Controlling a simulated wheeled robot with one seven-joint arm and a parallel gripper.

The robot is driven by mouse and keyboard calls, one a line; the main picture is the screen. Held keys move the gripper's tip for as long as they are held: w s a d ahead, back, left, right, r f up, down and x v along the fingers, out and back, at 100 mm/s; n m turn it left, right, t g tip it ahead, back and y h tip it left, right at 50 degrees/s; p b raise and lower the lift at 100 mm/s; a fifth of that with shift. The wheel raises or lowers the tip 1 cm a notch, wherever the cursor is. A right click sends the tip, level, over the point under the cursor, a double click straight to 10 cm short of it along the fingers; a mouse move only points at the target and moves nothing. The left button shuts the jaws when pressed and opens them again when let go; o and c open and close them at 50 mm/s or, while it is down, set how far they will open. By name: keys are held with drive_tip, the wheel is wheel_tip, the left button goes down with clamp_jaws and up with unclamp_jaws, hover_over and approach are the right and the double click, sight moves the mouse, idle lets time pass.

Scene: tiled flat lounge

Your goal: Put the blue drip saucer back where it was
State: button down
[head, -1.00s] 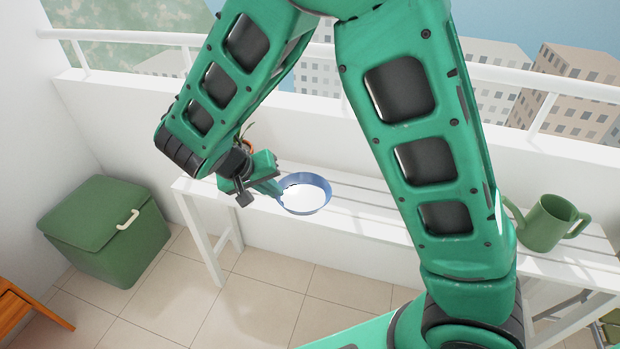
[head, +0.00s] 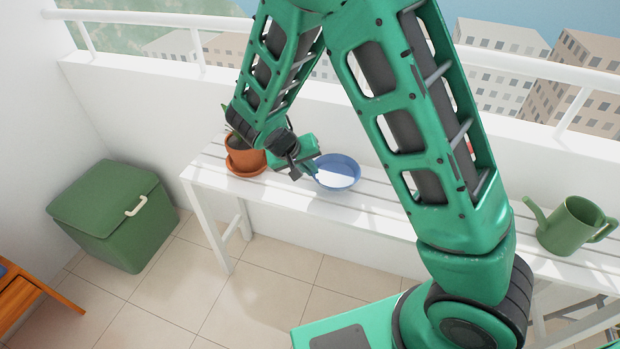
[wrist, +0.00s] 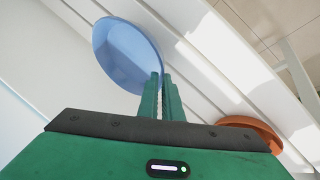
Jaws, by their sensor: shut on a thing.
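The blue drip saucer (head: 338,172) is a shallow round dish above the white slatted bench (head: 300,193). My gripper (head: 314,174) is shut on its left rim in the head view. In the wrist view, the fingers (wrist: 161,98) meet at the rim of the saucer (wrist: 120,50). I cannot tell whether the saucer touches the slats or hangs just above them. A terracotta pot (head: 238,150) stands on an orange saucer (head: 247,171) to the left of my gripper, partly hidden by my arm. An orange rim (wrist: 250,128) shows at the lower right of the wrist view.
A green watering can (head: 573,226) stands at the bench's right end. A green lidded box (head: 112,215) sits on the floor at left, with an orange wooden piece (head: 35,297) at the lower left. A white wall and railing run behind the bench. My arm hides part of the bench's middle.

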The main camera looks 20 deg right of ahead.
drive_tip(key=shift+w+d+f, duration=0.1)
drive_tip(key=shift+d+f, duration=0.1)
drive_tip(key=shift+f, duration=1.95)
drive_tip(key=c, duration=1.9)
unclamp_jaws()
drive_tip(key=shift+f, duration=0.1)
drive_tip(key=shift+c, duration=0.2)
drive_tip(key=v, duration=1.2)
